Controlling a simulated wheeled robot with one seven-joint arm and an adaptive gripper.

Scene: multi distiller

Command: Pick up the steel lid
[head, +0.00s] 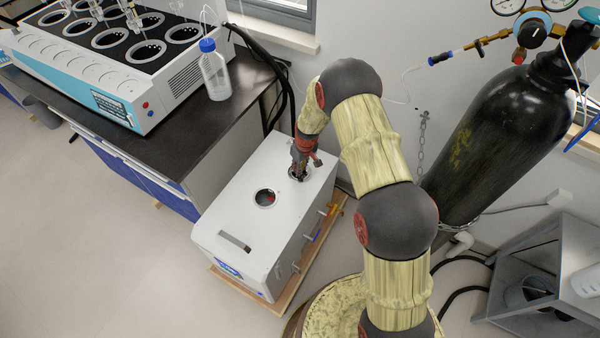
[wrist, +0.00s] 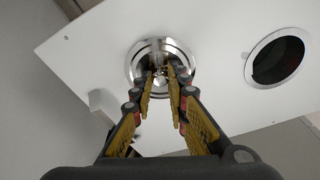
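The steel lid (wrist: 145,48) is a round, shiny disc set in the top of a white box (head: 234,209). In the wrist view it is behind my fingertips, which cover its middle. My gripper (wrist: 160,72) points down at the lid's centre, its two fingers a small gap apart. A small knob seems to lie between the tips, but I cannot tell whether they touch it. In the head view my gripper (head: 299,172) is over the far right part of the box top and hides most of the lid.
An open round hole (head: 264,197) is beside the lid in the box top. A dark bench (head: 185,130) with a multi-place heater (head: 150,85) and a blue-capped bottle (head: 214,75) stands left. A black gas cylinder (head: 500,135) stands right. Open floor is at left.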

